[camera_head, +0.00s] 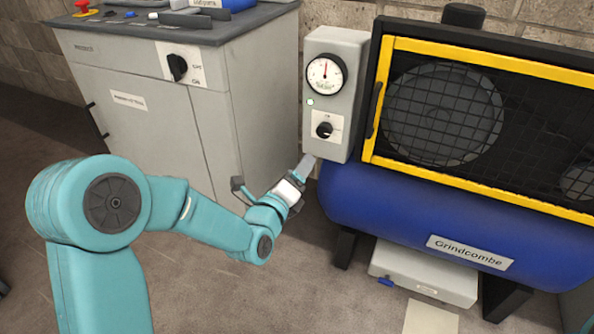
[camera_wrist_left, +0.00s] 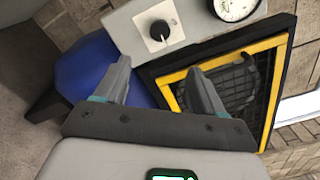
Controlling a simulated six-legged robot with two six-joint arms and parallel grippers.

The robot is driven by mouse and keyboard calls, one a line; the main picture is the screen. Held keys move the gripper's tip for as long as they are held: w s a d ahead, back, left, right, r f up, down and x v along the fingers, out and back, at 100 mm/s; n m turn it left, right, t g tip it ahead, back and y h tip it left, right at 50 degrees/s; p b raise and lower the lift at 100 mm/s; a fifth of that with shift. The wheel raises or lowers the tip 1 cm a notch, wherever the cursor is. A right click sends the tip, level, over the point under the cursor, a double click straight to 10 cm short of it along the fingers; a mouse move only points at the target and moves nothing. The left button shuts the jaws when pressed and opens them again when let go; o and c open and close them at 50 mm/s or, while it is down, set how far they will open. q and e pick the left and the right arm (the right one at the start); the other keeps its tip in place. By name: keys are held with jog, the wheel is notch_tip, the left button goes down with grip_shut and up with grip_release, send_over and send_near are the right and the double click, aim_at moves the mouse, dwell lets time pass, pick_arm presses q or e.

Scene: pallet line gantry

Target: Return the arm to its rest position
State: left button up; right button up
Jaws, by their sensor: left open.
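My left arm comes in from the left in the head view, its teal links bent forward. My left gripper (camera_head: 308,168) is open and empty, just below the grey gauge box (camera_head: 340,88) as the head view shows it. In the left wrist view the two fingers of the left gripper (camera_wrist_left: 160,85) stand apart with nothing between them. Beyond them are the gauge box (camera_wrist_left: 125,35) with its black knob (camera_wrist_left: 159,31), and the blue tank (camera_wrist_left: 85,65). I cannot tell whether the fingertips touch anything. My right gripper is not in view.
A blue compressor tank (camera_head: 400,210) with a yellow-framed mesh guard (camera_head: 480,55) stands at the right. A grey cabinet (camera_head: 130,110) with a black rotary switch (camera_head: 178,68) stands at the left. A pale box (camera_head: 425,272) lies under the tank. Open floor shows in front.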

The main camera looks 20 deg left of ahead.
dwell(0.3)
pick_arm(q)
jog(key=s+d+f+n+g+h, duration=0.1)
jog(key=s+d+f+n+g, duration=0.2)
jog(key=f, duration=0.6)
jog(key=s+f+n+g, duration=0.25)
jog(key=s+f, duration=0.25)
jog(key=f, duration=0.4)
jog(key=s+d+f+n+g+h, duration=0.15)
jog(key=s+f+g, duration=0.25)
jog(key=f, duration=0.5)
jog(key=s+d+f+n+g, duration=0.2)
jog(key=s+f+n+g, duration=0.2)
jog(key=s+n, duration=0.55)
jog(key=s+d+f+n+g, duration=0.35)
jog(key=s+n, duration=0.45)
jog(key=n, duration=0.3)
notch_tip(320, 180, up, 30)
jog(key=p, duration=3)
jog(key=shift+g+h, duration=0.3)
jog(key=shift+h, duration=0.15)
